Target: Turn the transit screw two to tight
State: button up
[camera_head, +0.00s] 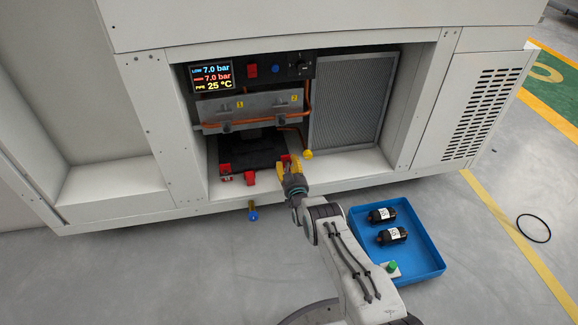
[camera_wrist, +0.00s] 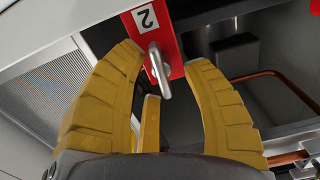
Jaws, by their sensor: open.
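Transit screw two shows in the wrist view as a metal loop-shaped handle (camera_wrist: 158,70) standing out from a red block (camera_wrist: 150,25) labelled "2". In the head view, my gripper (camera_head: 288,169) is at the right front of the dark base plate inside the cabinet bay and hides most of this screw. Other red pieces (camera_head: 225,171) sit at the plate's left and front (camera_head: 249,178).
Above the plate are a grey bracket (camera_head: 265,103) with copper pipe and a display (camera_head: 212,77). A filter panel (camera_head: 345,105) stands to the right. A blue tray (camera_head: 425,262) with two black cylinders is on the floor. A blue-ended pin (camera_head: 253,214) is by the cabinet's lower edge.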

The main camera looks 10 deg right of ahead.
jog(key=shift+c, duration=0.3)
grip_shut()
jog(key=shift+m, duration=0.3)
jog(key=m, duration=0.4)
jog(key=shift+d+f+m, duration=0.1)
jog(key=shift+m, duration=2.2)
jog(key=shift+c, duration=0.9)
grip_release()
jog(key=shift+o, duration=1.2)
jog(key=shift+d+f, duration=0.1)
jog(key=shift+f, duration=0.1)
